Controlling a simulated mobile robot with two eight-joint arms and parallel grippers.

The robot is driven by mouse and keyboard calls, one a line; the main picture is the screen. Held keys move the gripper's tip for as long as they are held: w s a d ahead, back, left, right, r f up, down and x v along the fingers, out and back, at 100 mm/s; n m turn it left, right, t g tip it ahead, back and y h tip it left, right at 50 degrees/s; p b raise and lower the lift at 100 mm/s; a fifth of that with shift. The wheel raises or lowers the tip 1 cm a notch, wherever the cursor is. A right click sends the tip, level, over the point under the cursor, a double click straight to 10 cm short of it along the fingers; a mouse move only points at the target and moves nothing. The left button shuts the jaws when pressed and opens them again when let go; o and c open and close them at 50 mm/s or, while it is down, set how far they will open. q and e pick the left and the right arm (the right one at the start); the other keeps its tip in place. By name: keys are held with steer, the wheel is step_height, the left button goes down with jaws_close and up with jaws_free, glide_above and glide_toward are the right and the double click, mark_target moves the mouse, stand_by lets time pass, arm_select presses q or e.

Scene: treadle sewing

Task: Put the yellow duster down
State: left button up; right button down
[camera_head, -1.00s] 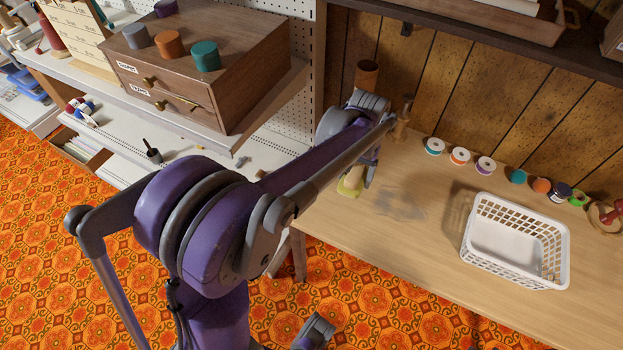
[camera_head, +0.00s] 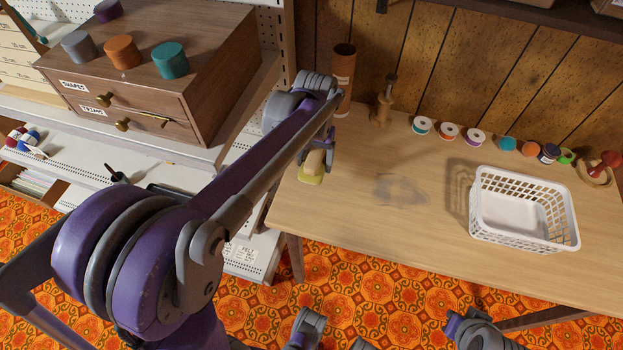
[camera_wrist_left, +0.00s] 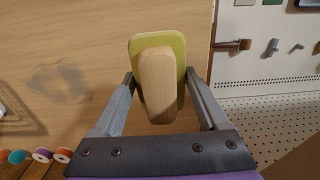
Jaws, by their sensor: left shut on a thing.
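The yellow duster (camera_head: 312,174) has a flat yellow pad and a pale wooden handle. It is over the left end of the wooden table (camera_head: 350,235). My left gripper (camera_head: 317,150) is shut on its handle; the head view shows this small and partly hidden. In the left wrist view the duster (camera_wrist_left: 170,44) is upright, its handle between the two fingers (camera_wrist_left: 160,80), beside the table's edge. I cannot tell whether the pad touches the tabletop.
A grey smudge (camera_head: 400,190) marks the table right of the duster. A white basket (camera_head: 525,240) stands farther right. Thread spools (camera_head: 448,130) line the back, with a brown tube (camera_head: 343,75) and a wooden stand (camera_head: 384,105) at back left. A drawer cabinet (camera_head: 200,95) stands left.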

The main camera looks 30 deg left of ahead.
arm_select(q)
step_height(320, 180, down, 8)
steer(key=shift+r+b, duration=0.2)
steer(key=shift+b, duration=0.3)
steer(key=shift+f, duration=0.25)
steer(key=o, duration=1.3)
steer(key=shift+s, duration=0.15)
steer(key=shift+o, duration=0.2)
steer(key=shift+d, duration=0.1)
